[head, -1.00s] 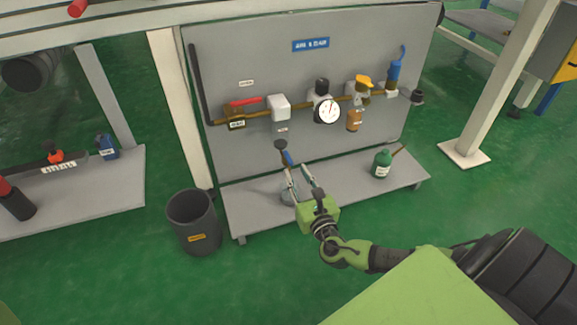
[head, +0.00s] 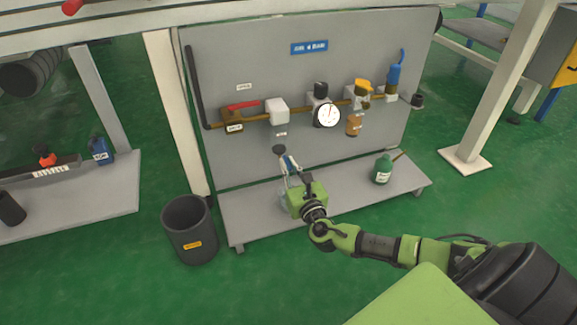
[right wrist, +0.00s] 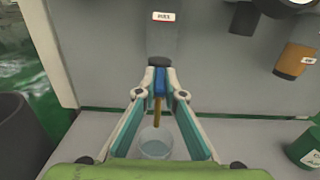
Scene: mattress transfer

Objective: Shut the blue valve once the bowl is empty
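The blue valve (head: 288,162) hangs under the dark drain end of the filter bowl (right wrist: 162,35), below the white filter head (head: 278,111) on the board. My right gripper (head: 289,160) is at the valve. In the right wrist view its two teal-lined fingers (right wrist: 161,78) meet around the valve just under the dark drain end (right wrist: 158,61). The fingers hide most of the valve. A brownish tube runs down from there toward a clear jar (right wrist: 155,145) on the shelf. The bowl looks plain grey, and I cannot tell its liquid level. My left gripper is out of view.
A pressure gauge (head: 327,115), a red-handled valve (head: 242,105) and a blue unit (head: 395,74) sit along the pipe. A green bottle (head: 382,169) stands on the shelf (head: 245,217), with a dark bin (head: 190,231) to the left.

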